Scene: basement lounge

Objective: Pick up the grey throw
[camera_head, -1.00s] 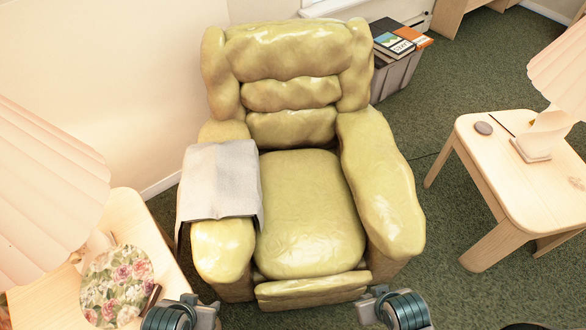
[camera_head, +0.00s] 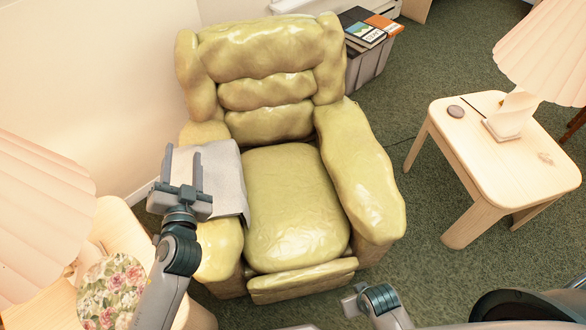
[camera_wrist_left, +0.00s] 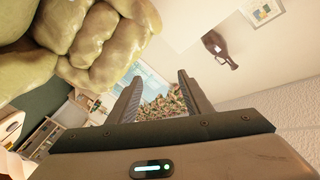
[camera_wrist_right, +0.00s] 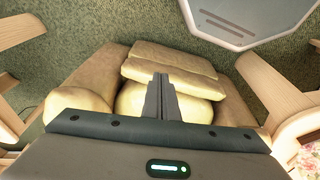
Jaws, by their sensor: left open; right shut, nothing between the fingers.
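The grey throw (camera_head: 224,168) lies draped over the left armrest of the yellow-green armchair (camera_head: 295,205) in the head view. My left gripper (camera_head: 183,160) is open, in front of the throw's left part in that view, and hides some of it. Its height above the cloth is hard to tell. In the left wrist view the spread fingers (camera_wrist_left: 158,80) have no cloth between them. My right gripper (camera_wrist_right: 162,82) is shut and empty in the right wrist view, with the armchair (camera_wrist_right: 170,75) beyond it.
A side table with a pleated lamp (camera_head: 40,215) and a floral round item (camera_head: 112,292) stands at the left. Another wooden table (camera_head: 500,150) with a lamp stands at the right. A grey bin (camera_head: 370,65) with books is behind the armchair. Green carpet is open between armchair and right table.

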